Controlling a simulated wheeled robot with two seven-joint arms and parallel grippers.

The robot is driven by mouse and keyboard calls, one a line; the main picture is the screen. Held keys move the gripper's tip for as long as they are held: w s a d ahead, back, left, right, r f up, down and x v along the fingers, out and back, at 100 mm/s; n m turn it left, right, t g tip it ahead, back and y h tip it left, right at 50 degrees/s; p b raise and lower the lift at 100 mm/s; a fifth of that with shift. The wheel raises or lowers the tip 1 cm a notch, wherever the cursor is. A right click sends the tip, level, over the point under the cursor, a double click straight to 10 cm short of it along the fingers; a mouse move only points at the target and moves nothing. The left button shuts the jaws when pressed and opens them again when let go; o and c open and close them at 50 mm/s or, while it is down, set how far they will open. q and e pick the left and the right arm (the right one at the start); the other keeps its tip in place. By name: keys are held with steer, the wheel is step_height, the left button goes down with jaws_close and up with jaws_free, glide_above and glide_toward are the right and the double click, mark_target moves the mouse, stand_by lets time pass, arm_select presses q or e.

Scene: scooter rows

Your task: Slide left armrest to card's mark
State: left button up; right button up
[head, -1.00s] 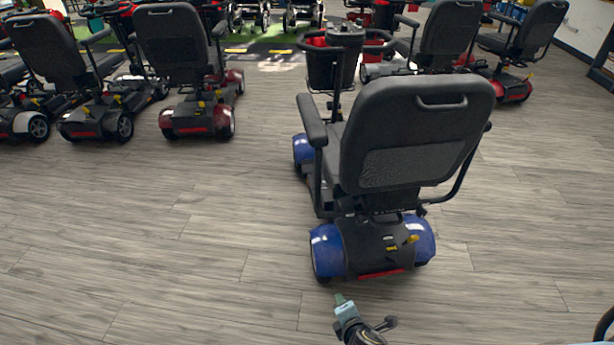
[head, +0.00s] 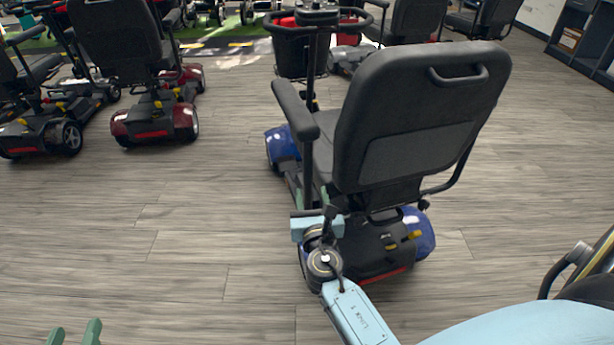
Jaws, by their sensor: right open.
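The blue scooter (head: 410,222) stands in the middle, its black seat back (head: 420,115) toward me. Its left armrest (head: 295,108) is a black pad on a dark upright post (head: 307,165) at the left of the seat. My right gripper (head: 311,197) is open at the lower part of this post, with its green fingers apparently on either side of it; contact cannot be told. My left gripper (head: 74,335) is open and empty at the bottom left edge, only its green fingertips showing. I see no card or mark.
A red scooter (head: 150,115) and another dark scooter (head: 40,135) stand at the left. More scooters stand behind, and a dark shelf (head: 585,40) at the top right. The wooden floor (head: 180,240) left of the blue scooter is clear.

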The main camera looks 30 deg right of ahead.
mark_target(308, 179)
steer(key=b+x, duration=0.1)
steer(key=x, duration=0.5)
steer(key=shift+w+d, duration=0.1)
steer(key=shift+w, duration=0.2)
arm_select(q)
step_height(308, 179, up, 6)
steer(key=d+t+h, duration=0.1)
steer(key=t, duration=0.2)
steer(key=shift+w+d+t+h, duration=0.15)
steer(key=shift+w+t+h, duration=0.15)
steer(key=shift+t, duration=0.1)
arm_select(e)
steer(key=shift+x, duration=0.8)
arm_select(q)
steer(key=shift+f, duration=0.1)
arm_select(e)
jaws_close()
